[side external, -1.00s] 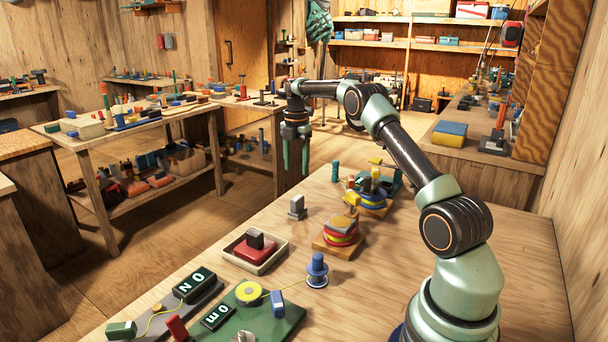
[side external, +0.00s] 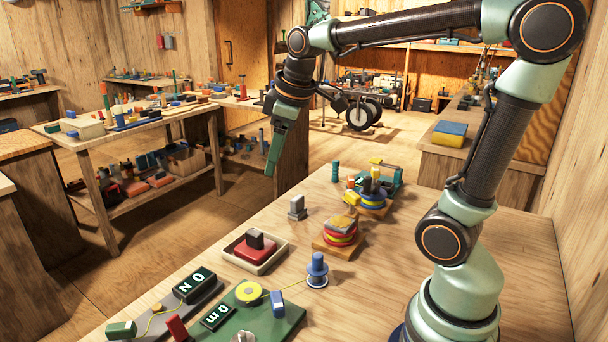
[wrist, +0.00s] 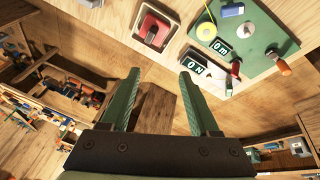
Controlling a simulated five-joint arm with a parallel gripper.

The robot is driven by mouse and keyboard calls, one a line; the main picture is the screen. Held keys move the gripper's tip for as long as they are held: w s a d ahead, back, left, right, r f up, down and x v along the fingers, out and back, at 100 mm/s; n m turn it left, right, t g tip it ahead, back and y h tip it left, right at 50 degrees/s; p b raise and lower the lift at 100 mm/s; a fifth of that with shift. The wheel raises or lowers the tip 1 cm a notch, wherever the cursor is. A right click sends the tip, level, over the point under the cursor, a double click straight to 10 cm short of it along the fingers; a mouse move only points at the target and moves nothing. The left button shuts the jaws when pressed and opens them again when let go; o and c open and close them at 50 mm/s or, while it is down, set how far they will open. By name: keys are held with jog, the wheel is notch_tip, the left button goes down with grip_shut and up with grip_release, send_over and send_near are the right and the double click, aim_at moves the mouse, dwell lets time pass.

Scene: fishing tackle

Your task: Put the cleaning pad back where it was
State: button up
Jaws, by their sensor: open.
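A red pad with a dark block-shaped handle (side external: 255,239), which looks like the cleaning pad, lies in a shallow pale tray (side external: 234,262) on the near table. The wrist view shows the red pad (wrist: 153,31) in the tray too, beyond my fingertips. My gripper (side external: 274,158) hangs in the air past the table's left edge, pointing down and slightly tilted, well apart from the pad. In the wrist view my gripper (wrist: 159,77) has its two green fingers spread, with nothing between them.
A green board (side external: 262,316) with a yellow reel and a label is at the table's front. A blue spool (side external: 317,270), a grey block (side external: 297,207) and a stack of coloured discs (side external: 340,232) stand near the tray. A yellow-and-blue sponge-like block (side external: 449,133) sits on the back-right bench.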

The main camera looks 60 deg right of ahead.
jog(key=s+a+f+m+t, duration=0.1)
jog(key=s+a+f+m, duration=0.3)
jog(key=s, duration=0.4)
jog(key=shift+a+m+y, duration=0.3)
jog(key=shift+a+m, duration=0.1)
jog(key=shift+a, duration=0.3)
dwell(0.4)
